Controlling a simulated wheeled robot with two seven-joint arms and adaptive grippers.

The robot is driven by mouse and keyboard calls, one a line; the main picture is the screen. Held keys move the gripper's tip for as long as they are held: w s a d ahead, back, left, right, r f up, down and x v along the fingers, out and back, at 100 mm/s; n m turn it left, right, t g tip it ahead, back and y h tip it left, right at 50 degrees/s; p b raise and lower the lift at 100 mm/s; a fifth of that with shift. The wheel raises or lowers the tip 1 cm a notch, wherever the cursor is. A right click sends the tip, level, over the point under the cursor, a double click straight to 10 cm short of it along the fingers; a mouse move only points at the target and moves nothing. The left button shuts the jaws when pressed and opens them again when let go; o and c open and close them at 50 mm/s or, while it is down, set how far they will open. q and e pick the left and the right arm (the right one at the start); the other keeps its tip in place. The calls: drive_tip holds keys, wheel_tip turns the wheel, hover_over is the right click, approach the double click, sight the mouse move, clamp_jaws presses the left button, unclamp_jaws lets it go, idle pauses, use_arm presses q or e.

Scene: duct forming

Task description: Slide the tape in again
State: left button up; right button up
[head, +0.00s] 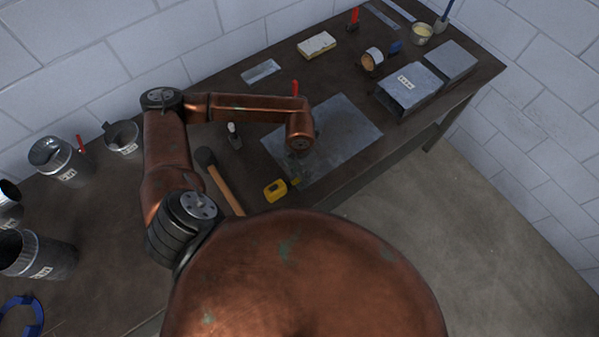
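A yellow tape measure (275,190) with a dark patch on its side lies at the front edge of a grey metal sheet (345,135) on the dark bench. A small yellow bit shows just right of its case; I cannot tell how much tape is out. My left arm reaches over the bench from the left, with its copper wrist above the sheet. My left gripper (296,168) is below that wrist, dark and hard to make out against the sheet, just behind the tape measure. Its fingers are too unclear to tell open from shut. My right gripper is not in view.
A mallet (228,188) with a wooden handle lies left of the tape measure. Metal duct pieces (40,254) stand at the left. Grey metal boxes (408,88), a sponge-like block (316,45) and cups (372,59) are towards the back right. The sheet's right part is clear.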

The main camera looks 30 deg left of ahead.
use_arm(q)
clamp_jaws()
idle(0.3)
idle(0.4)
